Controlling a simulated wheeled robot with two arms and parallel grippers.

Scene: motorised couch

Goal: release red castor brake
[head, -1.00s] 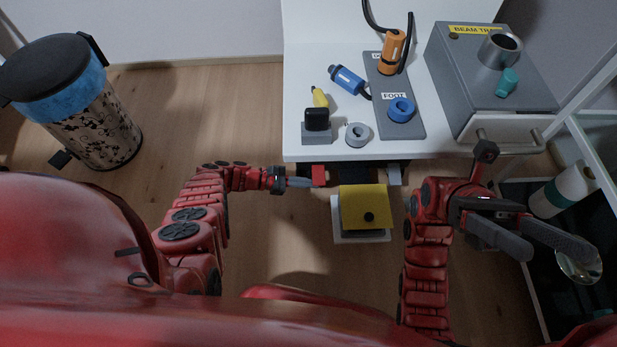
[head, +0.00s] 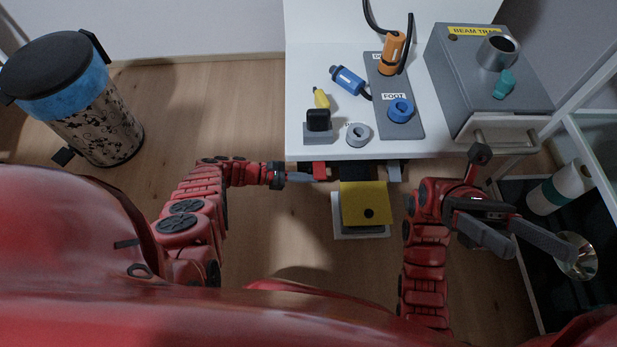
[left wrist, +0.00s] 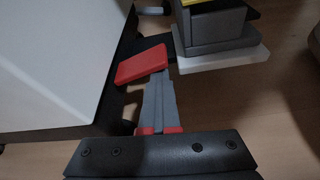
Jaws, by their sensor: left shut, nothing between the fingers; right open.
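The red castor brake is a flat red pedal (head: 320,170) at the lower front edge of the white couch, left of the yellow plate. In the left wrist view the red pedal (left wrist: 141,64) sits tilted at the end of a dark arm, beside the white side panel. My left gripper (head: 311,178) is shut and empty, its grey fingertips at the pedal's near edge. In the left wrist view the fingertips (left wrist: 158,84) reach the pedal's lower edge; I cannot tell whether they touch or lie under it. My right gripper (head: 510,245) is open and empty, away at the right.
A yellow plate (head: 364,203) on a grey block with a white base stands right of the pedal. A grey tab (head: 394,172) shows under the couch edge. Plugs and sockets lie on the white top (head: 305,80). A patterned bin (head: 95,125) stands left, shelving right.

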